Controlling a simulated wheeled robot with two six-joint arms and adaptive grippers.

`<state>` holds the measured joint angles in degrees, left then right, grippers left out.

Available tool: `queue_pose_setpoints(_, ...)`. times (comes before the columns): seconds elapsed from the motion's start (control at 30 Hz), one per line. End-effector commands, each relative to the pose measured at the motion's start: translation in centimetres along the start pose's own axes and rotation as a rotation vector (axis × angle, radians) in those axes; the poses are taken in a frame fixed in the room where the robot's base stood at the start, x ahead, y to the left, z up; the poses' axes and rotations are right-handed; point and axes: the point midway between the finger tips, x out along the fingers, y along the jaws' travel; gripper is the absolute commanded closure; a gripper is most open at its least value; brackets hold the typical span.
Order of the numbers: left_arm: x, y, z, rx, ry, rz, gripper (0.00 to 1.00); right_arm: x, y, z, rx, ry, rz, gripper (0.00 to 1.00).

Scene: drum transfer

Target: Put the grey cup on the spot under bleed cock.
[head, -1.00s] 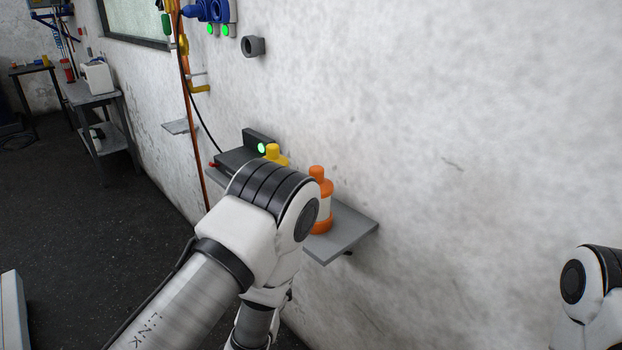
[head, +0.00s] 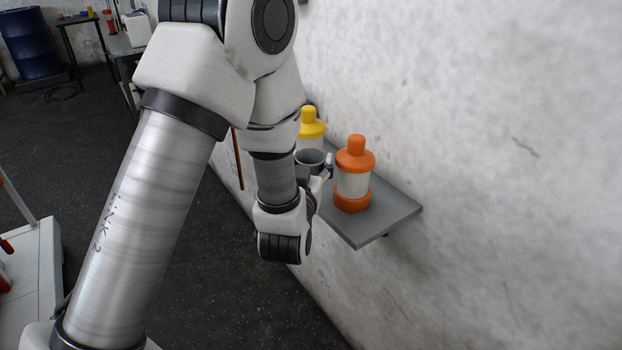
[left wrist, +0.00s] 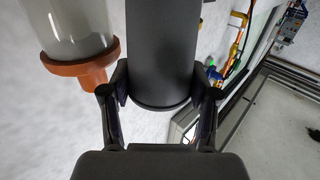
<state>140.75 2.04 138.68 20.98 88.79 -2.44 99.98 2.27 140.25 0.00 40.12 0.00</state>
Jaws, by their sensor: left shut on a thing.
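The grey cup (head: 310,156) shows in the head view just left of the orange bottle, its open rim facing up. My left gripper (head: 321,172) is shut on it, partly hidden by the cup and my wrist. In the left wrist view the dark grey cup (left wrist: 160,45) fills the middle, with a finger of the left gripper (left wrist: 160,88) on each side. I cannot tell whether the cup touches the shelf. The bleed cock and the spot under it cannot be made out in the head view. My right gripper is out of view.
An orange-capped bottle (head: 352,185) stands on the grey wall shelf (head: 385,220), close to the cup. A yellow-capped bottle (head: 312,125) stands behind. Yellow pipework (left wrist: 237,45) shows in the left wrist view. The shelf's front right end is clear.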

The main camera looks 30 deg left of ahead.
Motion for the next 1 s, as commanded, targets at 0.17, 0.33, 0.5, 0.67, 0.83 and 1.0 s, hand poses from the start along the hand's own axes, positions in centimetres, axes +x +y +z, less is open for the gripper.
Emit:
queue_pose_setpoints(0.17, 3.7, -0.7, -0.3, -0.003, -0.002, -0.005, 0.59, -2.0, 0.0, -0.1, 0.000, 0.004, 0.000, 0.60)
queue_pose_setpoints(0.33, 6.3, -1.1, 0.0, 0.001, -0.002, -0.002, 0.59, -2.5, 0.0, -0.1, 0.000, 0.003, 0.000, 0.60)
queue_pose_setpoints(0.5, 6.8, -1.1, 1.8, 0.005, -0.007, -0.001, 0.59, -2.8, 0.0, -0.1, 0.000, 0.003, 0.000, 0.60)
queue_pose_setpoints(0.67, 6.8, -1.1, 3.8, 0.003, -0.002, -0.001, 0.59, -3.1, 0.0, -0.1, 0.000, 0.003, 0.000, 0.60)
queue_pose_setpoints(0.83, 6.8, -1.1, 3.8, 0.002, -0.001, -0.001, 0.59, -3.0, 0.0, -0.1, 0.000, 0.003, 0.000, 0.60)
queue_pose_setpoints(1.0, 6.8, -1.1, 4.4, 0.002, -0.001, -0.001, 0.59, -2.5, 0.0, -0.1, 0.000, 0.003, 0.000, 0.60)
